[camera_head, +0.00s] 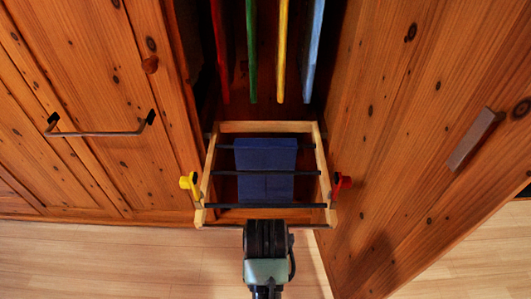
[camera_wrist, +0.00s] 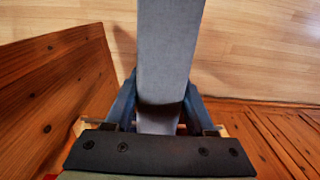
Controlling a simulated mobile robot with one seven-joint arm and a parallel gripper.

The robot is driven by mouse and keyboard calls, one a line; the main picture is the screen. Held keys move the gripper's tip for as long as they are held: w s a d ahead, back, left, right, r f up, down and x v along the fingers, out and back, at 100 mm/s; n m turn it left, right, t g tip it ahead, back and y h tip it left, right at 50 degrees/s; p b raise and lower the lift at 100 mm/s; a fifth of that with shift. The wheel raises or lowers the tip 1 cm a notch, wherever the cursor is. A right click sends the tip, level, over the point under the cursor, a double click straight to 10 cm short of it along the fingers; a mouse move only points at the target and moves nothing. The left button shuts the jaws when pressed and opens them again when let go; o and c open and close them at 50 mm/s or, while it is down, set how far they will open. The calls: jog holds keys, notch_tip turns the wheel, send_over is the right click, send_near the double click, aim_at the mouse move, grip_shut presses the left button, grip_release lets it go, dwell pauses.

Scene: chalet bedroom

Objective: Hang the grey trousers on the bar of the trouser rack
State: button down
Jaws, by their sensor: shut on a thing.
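The trouser rack (camera_head: 321,160) is a light wooden frame with several dark bars across it, pulled out in front of the wardrobe. My gripper (camera_head: 266,228) is at the middle of the rack's front edge, below the front bar (camera_head: 300,206) in the head view. In the wrist view my gripper (camera_wrist: 160,95) is shut on the grey trousers (camera_wrist: 168,45), a long grey strip running up out of the picture, with a short part showing below the fingers. The trousers cannot be made out in the head view, where my gripper and wrist cover that spot.
Dark blue folded cloth (camera_head: 265,158) is in the rack among the bars. Coloured items hang behind. Wooden doors stand at left (camera_head: 90,90) and right (camera_head: 420,130). The floor in front is clear.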

notch_tip(320, 180, down, 23)
jog(key=b, duration=2.1)
jog(key=shift+r, duration=0.2)
jog(key=shift+w+r, duration=0.1)
